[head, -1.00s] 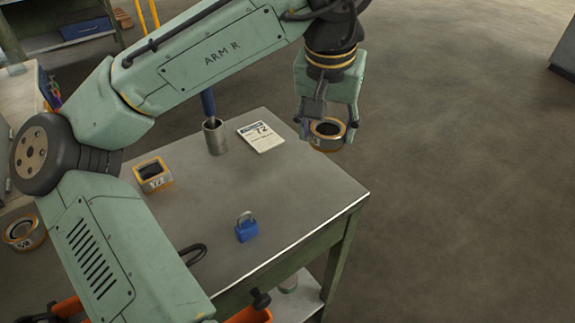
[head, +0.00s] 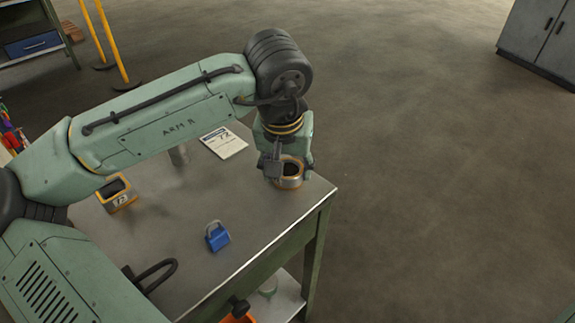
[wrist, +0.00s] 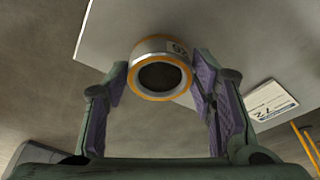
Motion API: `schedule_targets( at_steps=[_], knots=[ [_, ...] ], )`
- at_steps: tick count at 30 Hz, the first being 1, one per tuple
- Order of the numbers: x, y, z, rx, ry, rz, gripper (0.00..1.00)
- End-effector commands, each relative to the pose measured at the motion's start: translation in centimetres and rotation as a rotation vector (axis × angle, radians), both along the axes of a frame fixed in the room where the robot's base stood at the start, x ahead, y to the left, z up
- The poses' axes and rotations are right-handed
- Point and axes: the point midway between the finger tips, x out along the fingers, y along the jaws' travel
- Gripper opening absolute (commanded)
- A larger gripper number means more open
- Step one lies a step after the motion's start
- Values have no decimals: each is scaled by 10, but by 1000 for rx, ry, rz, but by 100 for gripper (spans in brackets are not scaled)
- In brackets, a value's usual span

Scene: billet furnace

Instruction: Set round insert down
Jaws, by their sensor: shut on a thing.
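The round insert (head: 291,174) is a short metal ring with orange rims and a dark bore. My gripper (head: 287,170) is shut on it, over the far right corner of the table (head: 255,222). In the wrist view the insert (wrist: 148,47) sits between the two purple-padded fingers of my gripper (wrist: 160,80), with a number label on its side. Whether its underside touches the tabletop I cannot tell.
A squarish orange-rimmed insert (head: 117,194) stands at the table's left. A blue padlock (head: 217,237) lies toward the front. Tabletop between padlock and gripper is clear.

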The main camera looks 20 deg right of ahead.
Motion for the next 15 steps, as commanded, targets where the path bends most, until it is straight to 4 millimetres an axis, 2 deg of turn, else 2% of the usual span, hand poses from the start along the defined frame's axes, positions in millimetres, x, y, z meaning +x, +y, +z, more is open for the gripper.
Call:
schedule_targets(
  at_steps=[4, 5, 13, 15],
  knots=[
    [0, 0, -3, -3, 0, -1, 0],
    [0, 0, -3, -1, 1, 0, 52],
    [0, 0, -3, 0, 0, 0, 70],
    [0, 0, -3, 0, 0, 0, 71]
  ],
)
